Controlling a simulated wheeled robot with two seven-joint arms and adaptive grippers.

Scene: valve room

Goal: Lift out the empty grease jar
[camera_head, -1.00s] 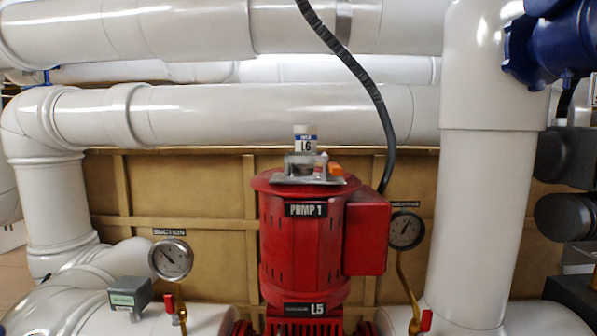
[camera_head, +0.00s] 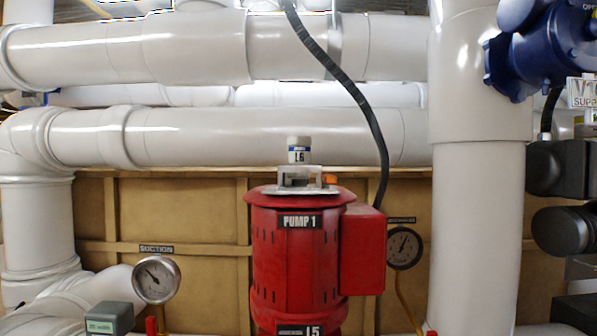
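A grey metal holder (camera_head: 300,177) sits below the jar on the pump's top. The holder hides the jar's lower part, and I cannot see whether the jar is empty. An orange piece (camera_head: 330,179) shows at the holder's right. Neither of my grippers shows. Dark parts of my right arm appear at the right edge, well apart from the pump.
Thick white pipes run behind and above the pump, and a vertical pipe (camera_head: 480,230) stands to its right. Gauges (camera_head: 157,279) flank the pump. A blue valve (camera_head: 535,52) is at upper right.

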